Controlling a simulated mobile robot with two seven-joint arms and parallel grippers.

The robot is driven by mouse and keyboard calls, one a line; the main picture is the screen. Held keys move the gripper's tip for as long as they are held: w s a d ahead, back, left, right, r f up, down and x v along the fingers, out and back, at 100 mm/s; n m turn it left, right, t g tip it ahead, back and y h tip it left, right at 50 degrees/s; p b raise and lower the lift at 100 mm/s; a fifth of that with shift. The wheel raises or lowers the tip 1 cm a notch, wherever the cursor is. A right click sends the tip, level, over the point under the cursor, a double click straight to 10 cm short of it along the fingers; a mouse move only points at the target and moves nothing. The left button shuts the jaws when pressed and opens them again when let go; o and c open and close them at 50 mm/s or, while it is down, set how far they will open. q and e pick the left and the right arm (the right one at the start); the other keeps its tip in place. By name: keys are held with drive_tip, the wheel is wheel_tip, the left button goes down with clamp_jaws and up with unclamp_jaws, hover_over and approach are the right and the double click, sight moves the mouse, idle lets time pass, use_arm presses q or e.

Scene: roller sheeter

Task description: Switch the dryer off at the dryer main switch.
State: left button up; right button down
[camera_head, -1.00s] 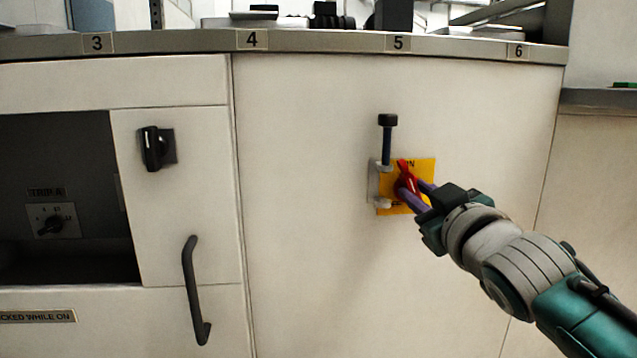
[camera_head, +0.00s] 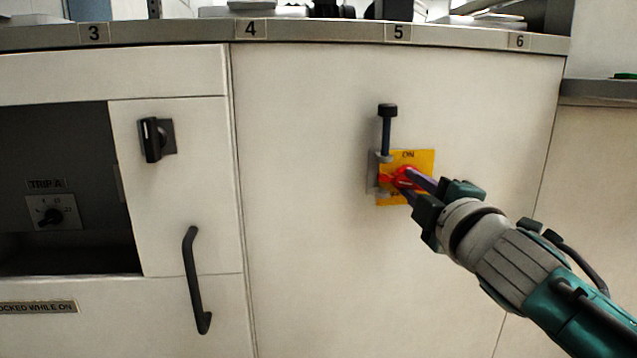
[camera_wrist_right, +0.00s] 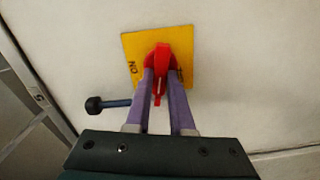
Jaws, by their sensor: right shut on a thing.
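The dryer main switch is a red rotary handle (camera_head: 400,178) on a yellow plate (camera_head: 424,160) marked ON at its top edge, on the white cabinet front. In the head view the handle lies roughly level, its tip pointing left toward a metal bracket. My right gripper (camera_head: 410,182) is shut on the red handle. In the right wrist view the handle (camera_wrist_right: 161,66) sits between the two purple fingers (camera_wrist_right: 163,88), in front of the yellow plate (camera_wrist_right: 134,47). The fingers hide part of the plate's lower lettering. My left gripper is not in view.
A black-headed pin (camera_head: 387,128) stands upright in the bracket (camera_head: 373,170) just left of the plate. Further left are a black rotary knob (camera_head: 152,140), a dark door handle (camera_head: 192,280) and a recessed TRIP A switch (camera_head: 50,215). The panel below the plate is clear.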

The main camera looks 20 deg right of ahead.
drive_tip(key=shift+n, duration=1.2)
drive_tip(key=c, duration=0.8)
unclamp_jaws()
drive_tip(key=p+v, duration=0.2)
drive_tip(key=v, duration=0.8)
drive_tip(key=shift+d, duration=0.1)
